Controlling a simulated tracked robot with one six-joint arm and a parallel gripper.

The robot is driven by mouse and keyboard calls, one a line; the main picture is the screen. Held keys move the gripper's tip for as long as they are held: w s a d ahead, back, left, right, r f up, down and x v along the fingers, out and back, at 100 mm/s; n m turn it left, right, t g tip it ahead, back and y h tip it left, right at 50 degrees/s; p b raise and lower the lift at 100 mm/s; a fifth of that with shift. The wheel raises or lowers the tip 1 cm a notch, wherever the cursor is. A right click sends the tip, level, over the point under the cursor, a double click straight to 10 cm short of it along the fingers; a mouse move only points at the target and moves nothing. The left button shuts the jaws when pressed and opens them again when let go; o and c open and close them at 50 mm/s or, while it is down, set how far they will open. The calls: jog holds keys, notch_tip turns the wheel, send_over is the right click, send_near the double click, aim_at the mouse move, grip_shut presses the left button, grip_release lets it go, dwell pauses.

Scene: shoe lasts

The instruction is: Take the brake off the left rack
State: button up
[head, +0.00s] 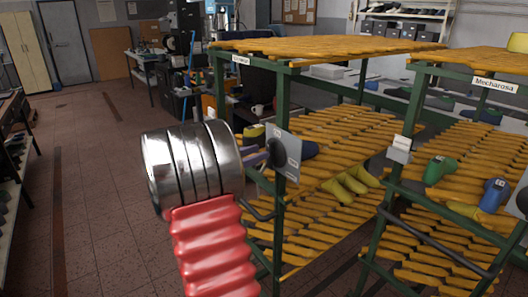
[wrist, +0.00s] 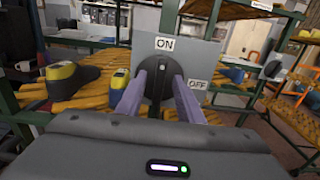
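The left rack (head: 330,46) has green posts and yellow slatted shelves. A grey plate with a round black knob (head: 276,152) is fixed at its near post. In the wrist view the plate (wrist: 199,58) reads ON at the top and OFF at the right. The black knob (wrist: 155,82) has a raised bar and a small pale mark near its top, towards ON. My gripper (wrist: 158,82) has its two purple fingers apart, one on each side of the knob's bar. I cannot tell whether they touch it. The head view shows the fingers (head: 256,157) at the knob.
Yellow (head: 350,187), green (head: 440,169) and blue (head: 493,195) lasts lie on the shelves. The floor (head: 90,170) to the left is clear.

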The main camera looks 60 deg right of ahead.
aim_at(268, 149)
jog(key=shift+x, duration=1.95)
jog(key=shift+c, duration=0.3)
grip_shut()
jog(key=shift+a, duration=0.25)
jog(key=shift+d, duration=0.2)
